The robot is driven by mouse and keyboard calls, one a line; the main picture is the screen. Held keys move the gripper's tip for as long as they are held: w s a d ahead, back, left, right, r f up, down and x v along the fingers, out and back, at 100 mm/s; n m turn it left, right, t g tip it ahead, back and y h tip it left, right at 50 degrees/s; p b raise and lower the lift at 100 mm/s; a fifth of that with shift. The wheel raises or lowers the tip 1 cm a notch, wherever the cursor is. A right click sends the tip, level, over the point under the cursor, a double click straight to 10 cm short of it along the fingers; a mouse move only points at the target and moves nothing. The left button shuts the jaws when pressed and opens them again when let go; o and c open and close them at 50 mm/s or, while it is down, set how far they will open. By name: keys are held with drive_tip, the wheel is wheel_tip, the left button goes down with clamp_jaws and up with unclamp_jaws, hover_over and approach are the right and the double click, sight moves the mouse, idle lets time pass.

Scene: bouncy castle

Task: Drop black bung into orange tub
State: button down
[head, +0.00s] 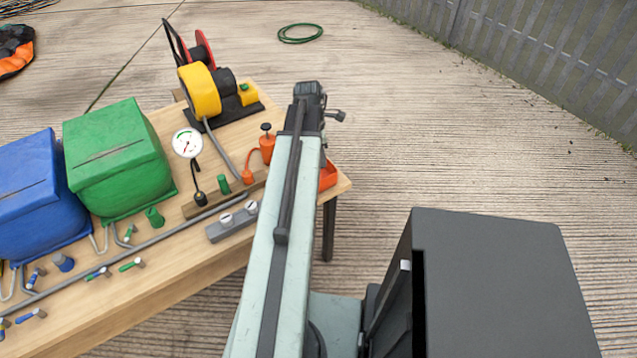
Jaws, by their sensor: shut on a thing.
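The orange tub (328,176) sits at the right end of the wooden table, and my arm hides its left part. My arm reaches up the picture past the tub. My gripper (309,92) is at its far end, seen from behind and above the floor beyond the table edge in this view. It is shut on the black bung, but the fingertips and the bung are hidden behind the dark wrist. I see no black bung lying loose on the table.
The table (175,285) carries a green box (118,155), a blue box (38,195), a yellow blower (200,90), a gauge (187,143) and an orange pump (267,148). Small green and blue plugs lie in front. Floor to the right is clear up to the fence (560,60).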

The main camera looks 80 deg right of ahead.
wheel_tip(320, 180, down, 3)
drive_tip(key=shift+f+b, duration=0.15)
drive_tip(key=shift+b, duration=0.95)
drive_tip(key=c, duration=1)
unclamp_jaws()
drive_tip(key=shift+r, duration=0.2)
drive_tip(key=r+p, duration=0.5)
drive_tip(key=w+r+p, duration=0.1)
drive_tip(key=r+p, duration=0.1)
drive_tip(key=p, duration=0.1)
drive_tip(key=shift+a+r, duration=0.2)
drive_tip(key=shift+r, duration=0.2)
drive_tip(key=shift+f, duration=0.1)
